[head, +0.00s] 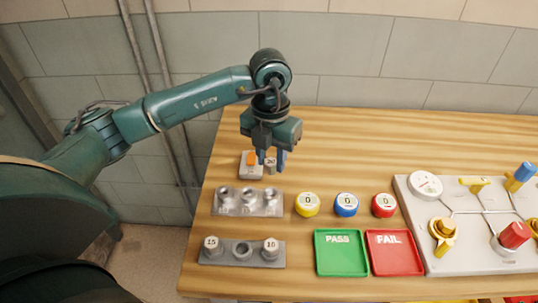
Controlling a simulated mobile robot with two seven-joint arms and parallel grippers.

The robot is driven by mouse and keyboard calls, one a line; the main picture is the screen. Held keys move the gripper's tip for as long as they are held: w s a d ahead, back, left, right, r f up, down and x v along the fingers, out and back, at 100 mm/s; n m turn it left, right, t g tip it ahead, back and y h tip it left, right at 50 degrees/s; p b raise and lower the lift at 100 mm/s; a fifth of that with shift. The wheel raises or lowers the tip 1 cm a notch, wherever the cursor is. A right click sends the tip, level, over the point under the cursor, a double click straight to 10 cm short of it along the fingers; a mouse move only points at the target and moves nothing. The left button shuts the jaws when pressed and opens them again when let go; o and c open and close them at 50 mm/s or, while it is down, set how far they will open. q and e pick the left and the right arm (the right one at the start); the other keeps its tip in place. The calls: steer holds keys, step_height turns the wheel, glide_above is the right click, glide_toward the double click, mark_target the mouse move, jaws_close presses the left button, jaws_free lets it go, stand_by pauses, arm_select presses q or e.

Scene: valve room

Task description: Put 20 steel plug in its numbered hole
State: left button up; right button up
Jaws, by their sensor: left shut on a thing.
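The plug's number cannot be read here. A steel rack (216,253) at the front left has a plug marked 15 (211,243) at its left end and a plug marked 10 (270,245) at its right end. Its middle hole (242,251) is empty. Behind it, a second metal block (236,211) has three round sockets in a row; their numbers are not readable. My right gripper is not in view.
A small grey block with an orange top (252,160) is beside the held plug. Yellow (307,205), blue (346,205) and red (384,205) round counters stand right of the racks. Green PASS (340,265) and red FAIL (395,266) trays and a valve panel (465,262) lie further right.

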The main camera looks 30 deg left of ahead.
arm_select(q)
steer(key=shift+f+b, duration=0.4)
steer(key=shift+f, duration=0.3)
step_height(320, 180, down, 2)
steer(key=shift+f+b, duration=0.25)
steer(key=shift+b, duration=0.5)
steer(key=shift+f+b, duration=0.7)
steer(key=shift+f, duration=0.45)
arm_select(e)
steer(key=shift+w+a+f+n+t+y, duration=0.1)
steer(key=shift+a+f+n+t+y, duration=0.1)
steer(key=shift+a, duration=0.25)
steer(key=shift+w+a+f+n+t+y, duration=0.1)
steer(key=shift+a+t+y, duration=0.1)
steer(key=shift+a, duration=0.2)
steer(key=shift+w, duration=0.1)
arm_select(q)
steer(key=shift+f+b, duration=0.1)
steer(key=shift+b, duration=0.45)
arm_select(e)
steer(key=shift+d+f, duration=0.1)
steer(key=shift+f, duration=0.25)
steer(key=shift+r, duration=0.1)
arm_select(q)
steer(key=shift+f+b, duration=0.5)
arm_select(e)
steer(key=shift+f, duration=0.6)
